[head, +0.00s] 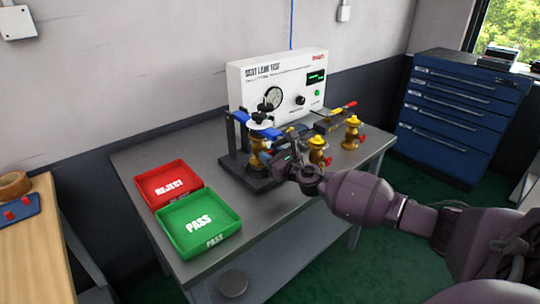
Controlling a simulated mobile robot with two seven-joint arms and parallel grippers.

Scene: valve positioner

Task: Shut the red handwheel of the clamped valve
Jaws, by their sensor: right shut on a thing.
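My right gripper (279,159) reaches in from the right and is shut at the right side of this valve. Its fingers cover the valve's red handwheel, so the wheel and its turn cannot be seen. The grip appears to be on that handwheel. My left gripper is not in view.
Two loose yellow valves with red handwheels, one near (318,149) and one farther right (351,131), stand right of the fixture. A white seat leak tester (245,85) stands behind. A red REJECT tray (147,187) and green PASS tray (176,234) sit left.

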